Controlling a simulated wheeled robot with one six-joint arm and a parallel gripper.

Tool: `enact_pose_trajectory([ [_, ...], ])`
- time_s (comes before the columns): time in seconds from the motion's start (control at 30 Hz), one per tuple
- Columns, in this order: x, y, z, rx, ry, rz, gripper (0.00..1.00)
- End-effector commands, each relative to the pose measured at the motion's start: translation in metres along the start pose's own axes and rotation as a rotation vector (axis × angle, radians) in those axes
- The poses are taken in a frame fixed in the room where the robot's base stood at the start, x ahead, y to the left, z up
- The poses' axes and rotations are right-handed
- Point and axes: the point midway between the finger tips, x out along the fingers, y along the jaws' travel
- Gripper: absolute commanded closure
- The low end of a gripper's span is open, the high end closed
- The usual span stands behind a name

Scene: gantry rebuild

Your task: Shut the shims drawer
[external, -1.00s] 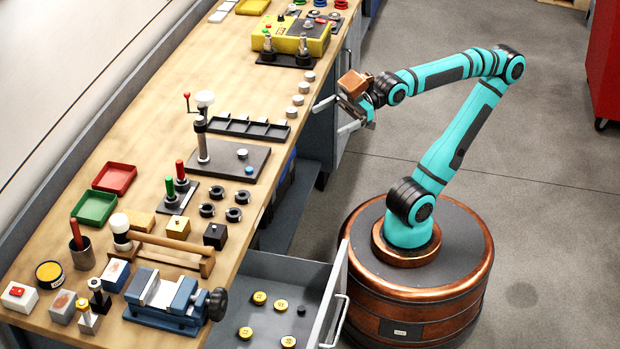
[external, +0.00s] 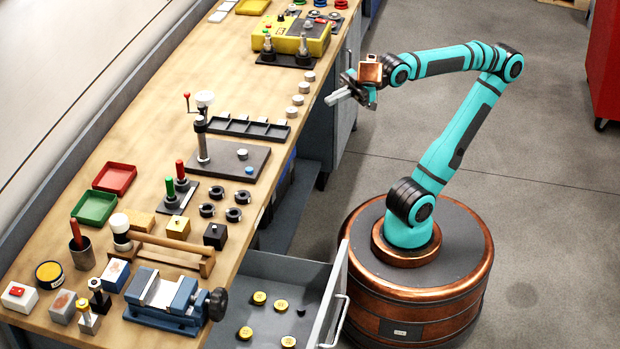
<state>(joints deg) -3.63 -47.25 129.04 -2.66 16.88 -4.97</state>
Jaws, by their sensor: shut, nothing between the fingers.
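A grey drawer (external: 285,268) stands pulled out from under the front of the workbench, near the bottom of the external view. Several yellow round pieces (external: 260,298) and a small black piece (external: 300,312) lie in it. I cannot read a label that names it the shims drawer. Its front panel (external: 331,300) carries a pale bar handle (external: 341,322) and faces my base. My gripper (external: 333,99) is shut and empty, its fingers together and pointing left toward the bench. It is in the air beside the bench edge, well up the picture from the drawer and apart from it.
The workbench (external: 225,80) holds a blue-grey vise (external: 165,300) above the drawer, a mallet on a wooden rest (external: 206,262), and a black divided tray (external: 247,128). A red cabinet (external: 605,65) stands at far right. The floor behind my base is clear.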

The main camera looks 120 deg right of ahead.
Motion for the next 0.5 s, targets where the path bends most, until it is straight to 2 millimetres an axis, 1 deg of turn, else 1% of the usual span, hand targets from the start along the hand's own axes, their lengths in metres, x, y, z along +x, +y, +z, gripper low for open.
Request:
enact_pose_trajectory([
  [0.03, 0.007, -0.006, -0.002, -0.037, -0.025, -0.020, 1.00],
  [0.17, 0.025, -0.022, -0.006, -0.162, -0.102, -0.071, 1.00],
  [0.27, 0.042, -0.039, -0.009, -0.287, -0.173, -0.124, 1.00],
  [0.5, 0.081, -0.090, -0.016, -0.665, -0.351, -0.278, 1.00],
])
